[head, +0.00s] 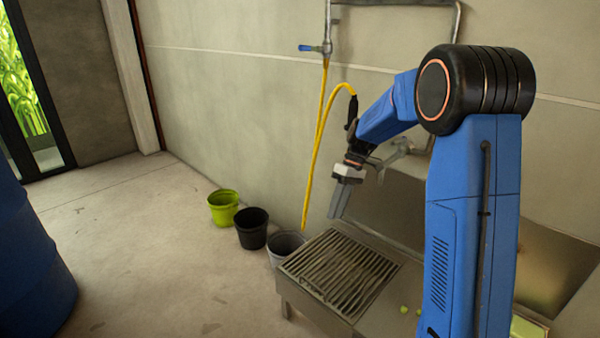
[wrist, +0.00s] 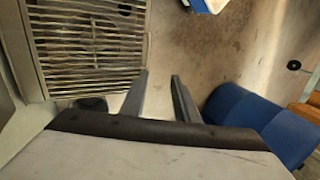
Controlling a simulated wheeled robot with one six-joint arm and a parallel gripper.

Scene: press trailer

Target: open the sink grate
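The sink grate (head: 340,272), a square of parallel metal bars, lies flat in the top of a low metal sink unit. It also shows in the wrist view (wrist: 90,45) at the upper left, with a dark round shape under its bars. My gripper (head: 337,216) hangs in the air above the grate's far side, fingers pointing down. In the wrist view my gripper (wrist: 159,76) has its two fingers apart with nothing between them, to the right of the grate. I see no contact with the grate.
A yellow hose (head: 318,140) hangs from a wall tap behind the sink. Green (head: 223,207), black (head: 251,228) and grey (head: 285,246) buckets stand along the wall. A blue barrel (head: 32,260) is at the left. The floor between is clear.

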